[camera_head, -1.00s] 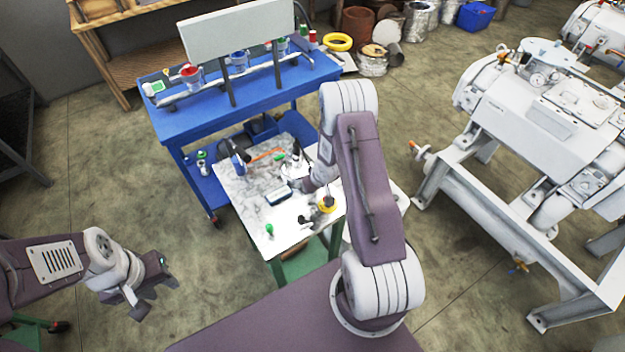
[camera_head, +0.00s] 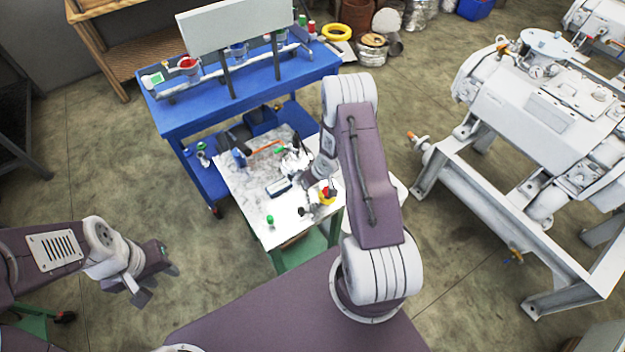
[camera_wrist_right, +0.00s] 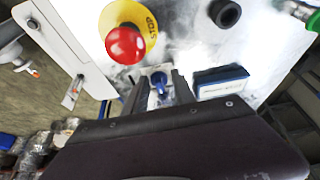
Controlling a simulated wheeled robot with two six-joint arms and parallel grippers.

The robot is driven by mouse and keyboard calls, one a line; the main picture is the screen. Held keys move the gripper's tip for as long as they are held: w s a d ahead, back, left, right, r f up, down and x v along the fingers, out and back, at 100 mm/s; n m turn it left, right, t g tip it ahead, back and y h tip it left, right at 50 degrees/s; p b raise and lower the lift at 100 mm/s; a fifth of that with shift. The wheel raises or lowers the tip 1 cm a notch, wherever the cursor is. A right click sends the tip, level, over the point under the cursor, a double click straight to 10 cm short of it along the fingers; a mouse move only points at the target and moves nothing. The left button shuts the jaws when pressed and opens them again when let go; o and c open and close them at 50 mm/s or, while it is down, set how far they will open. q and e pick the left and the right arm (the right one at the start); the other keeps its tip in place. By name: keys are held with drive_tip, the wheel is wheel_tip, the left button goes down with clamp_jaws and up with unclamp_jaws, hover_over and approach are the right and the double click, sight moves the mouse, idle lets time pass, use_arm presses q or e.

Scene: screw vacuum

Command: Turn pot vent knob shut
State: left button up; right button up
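My right gripper (camera_wrist_right: 157,84) shows best in the right wrist view, its two dark fingers apart. A small blue knob (camera_wrist_right: 158,80) shows between the fingertips over the white marbled tabletop; I cannot tell whether they touch it. I cannot tell for sure which part is the pot vent knob. A silvery pot-like thing (camera_head: 294,161) stands on the table in the head view, partly hidden by my right wrist. My left gripper (camera_head: 156,284) is open and empty over the floor at the left, far from the table.
A red stop button (camera_wrist_right: 126,45) on a yellow ring, a black round knob (camera_wrist_right: 225,12) and a blue-and-white box (camera_wrist_right: 220,81) are near the right gripper. A blue bench (camera_head: 200,115) stands behind the table (camera_head: 250,210). A large white machine (camera_head: 545,110) is at the right.

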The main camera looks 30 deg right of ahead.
drive_tip(key=shift+w+d, duration=0.1)
drive_tip(key=shift+w, duration=0.1)
drive_tip(key=p+v, duration=0.1)
drive_tip(key=v, duration=0.8)
drive_tip(key=shift+p, duration=0.3)
drive_tip(key=w+a+r+n+t+b, duration=0.1)
drive_tip(key=w+a+r+n+t, duration=0.1)
drive_tip(key=w+a+r, duration=0.45)
drive_tip(key=s+a+r+m, duration=0.1)
drive_tip(key=s+a+r, duration=0.2)
drive_tip(key=s+r, duration=0.35)
drive_tip(key=s+a+m+g, duration=0.2)
drive_tip(key=s+g, duration=0.3)
drive_tip(key=s, duration=0.9)
drive_tip(key=shift+s+a+b, duration=0.2)
drive_tip(key=shift+a+b, duration=0.05)
drive_tip(key=shift+b, duration=0.15)
